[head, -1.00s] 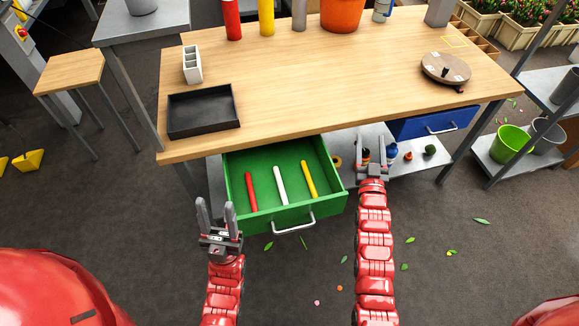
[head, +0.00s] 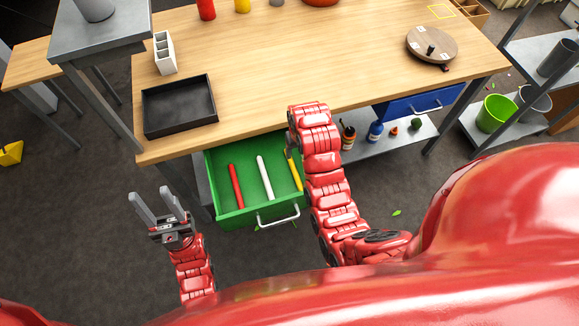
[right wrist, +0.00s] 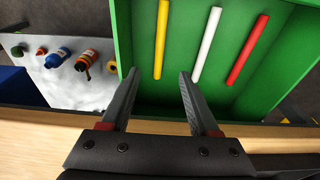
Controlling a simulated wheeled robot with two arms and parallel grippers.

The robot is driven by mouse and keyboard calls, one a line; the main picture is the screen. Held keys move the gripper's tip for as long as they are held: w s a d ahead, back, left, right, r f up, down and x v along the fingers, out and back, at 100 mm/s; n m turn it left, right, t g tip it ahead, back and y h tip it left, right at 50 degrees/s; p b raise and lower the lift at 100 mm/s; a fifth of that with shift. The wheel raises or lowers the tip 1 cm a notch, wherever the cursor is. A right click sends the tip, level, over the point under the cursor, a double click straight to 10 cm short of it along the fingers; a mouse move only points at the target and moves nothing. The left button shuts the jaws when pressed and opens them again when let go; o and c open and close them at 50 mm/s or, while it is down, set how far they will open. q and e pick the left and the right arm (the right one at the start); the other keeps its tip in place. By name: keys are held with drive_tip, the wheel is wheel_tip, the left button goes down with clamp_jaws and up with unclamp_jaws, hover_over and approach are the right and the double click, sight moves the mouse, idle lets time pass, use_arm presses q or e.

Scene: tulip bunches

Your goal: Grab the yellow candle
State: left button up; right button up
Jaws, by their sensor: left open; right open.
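The yellow candle (head: 296,176) lies in the open green drawer (head: 228,217), on the right side, partly hidden by my right arm in the head view. In the right wrist view the yellow candle (right wrist: 161,40) lies ahead of the gap between the fingers of my right gripper (right wrist: 157,74). That gripper is open and empty, with the candle apart from its fingers. In the head view it is mostly hidden by its own arm. My left gripper (head: 156,192) is open and empty, left of the drawer.
A white candle (head: 265,177) and a red candle (head: 236,186) lie in the same drawer. The wooden tabletop (head: 290,70) overhangs the drawer's back. A black tray (head: 180,106) stands on it. Bottles, including a blue one (head: 375,131), stand on a shelf right of my right arm.

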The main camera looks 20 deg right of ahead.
drive_tip(key=f+b, duration=0.4)
drive_tip(key=f, duration=0.1)
drive_tip(key=w+f+b, duration=0.1)
drive_tip(key=f+b, duration=0.2)
drive_tip(key=shift+f, duration=0.15)
drive_tip(key=shift+w+f+p, duration=0.15)
drive_tip(key=shift+f+p, duration=0.1)
drive_tip(key=shift+p, duration=0.6)
wheel_tip(320, 180, down, 2)
drive_tip(key=shift+w+f, duration=0.1)
drive_tip(key=shift+w, duration=0.05)
drive_tip(key=shift+w+f+p, duration=0.2)
drive_tip(key=shift+f+p, duration=0.15)
drive_tip(key=shift+f, duration=0.6)
drive_tip(key=shift+w+f+p, duration=0.25)
drive_tip(key=shift+f+p, duration=0.1)
drive_tip(key=shift+f, duration=0.65)
drive_tip(key=shift+w+f+p, duration=0.2)
drive_tip(key=shift+f+p, duration=0.15)
drive_tip(key=shift+f, duration=0.6)
drive_tip(key=shift+c, duration=0.4)
clamp_jaws()
